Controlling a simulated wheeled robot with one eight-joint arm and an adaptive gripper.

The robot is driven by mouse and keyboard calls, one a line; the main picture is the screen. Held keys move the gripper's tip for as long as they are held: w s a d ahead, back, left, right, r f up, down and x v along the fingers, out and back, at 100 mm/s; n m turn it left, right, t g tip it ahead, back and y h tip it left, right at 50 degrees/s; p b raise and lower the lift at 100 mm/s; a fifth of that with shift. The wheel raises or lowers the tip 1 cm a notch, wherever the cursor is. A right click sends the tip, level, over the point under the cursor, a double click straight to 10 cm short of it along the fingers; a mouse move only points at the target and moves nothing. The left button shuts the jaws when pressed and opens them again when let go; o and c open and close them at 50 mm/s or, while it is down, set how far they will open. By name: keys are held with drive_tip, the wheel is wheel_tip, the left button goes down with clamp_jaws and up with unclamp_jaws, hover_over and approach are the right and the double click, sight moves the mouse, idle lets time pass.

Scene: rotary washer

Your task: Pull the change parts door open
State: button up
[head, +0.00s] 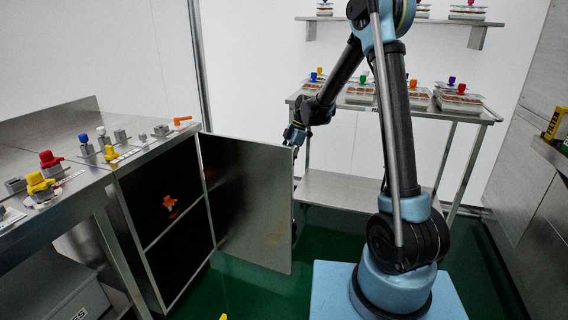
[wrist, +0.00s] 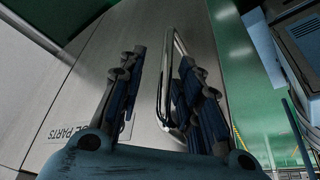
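The change parts door (head: 250,205) is a grey metal panel standing swung out from the cabinet, whose dark inside shows. In the wrist view the door's face (wrist: 95,70) carries a label (wrist: 62,122) that partly reads "PARTS". A bar handle (wrist: 165,85) stands off this face. My gripper (head: 292,136) is at the upper free edge of the door in the head view. In the wrist view my gripper (wrist: 163,70) has its two dark fingers apart, with the handle between them, nearer the right finger. A gap shows left of the handle. Contact with the right finger is unclear.
An orange object (head: 169,203) shows inside the cabinet. The counter (head: 90,175) above it carries several coloured knobs. A metal table (head: 425,112) with trays stands behind my arm.

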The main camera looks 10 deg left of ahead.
drive_tip(key=v, duration=1.2)
drive_tip(key=s+d+r+m+t+h, duration=0.1)
drive_tip(key=s+d+r+m+t, duration=0.25)
drive_tip(key=s+d+m, duration=1.2)
drive_tip(key=s+d+f+m+h, duration=0.1)
drive_tip(key=s+d+f+m, duration=0.2)
drive_tip(key=s+d, duration=0.2)
drive_tip(key=s+d+f+m+t+h, duration=0.1)
drive_tip(key=s+d+f+m, duration=0.2)
drive_tip(key=s, duration=0.5)
drive_tip(key=s+d+f+m, duration=0.3)
drive_tip(key=s+d+f, duration=0.1)
drive_tip(key=s+d, duration=0.3)
drive_tip(key=shift+d+f+h, duration=0.15)
drive_tip(key=shift+f+h, duration=0.15)
drive_tip(key=shift+h, duration=0.1)
drive_tip(key=shift+s, duration=0.1)
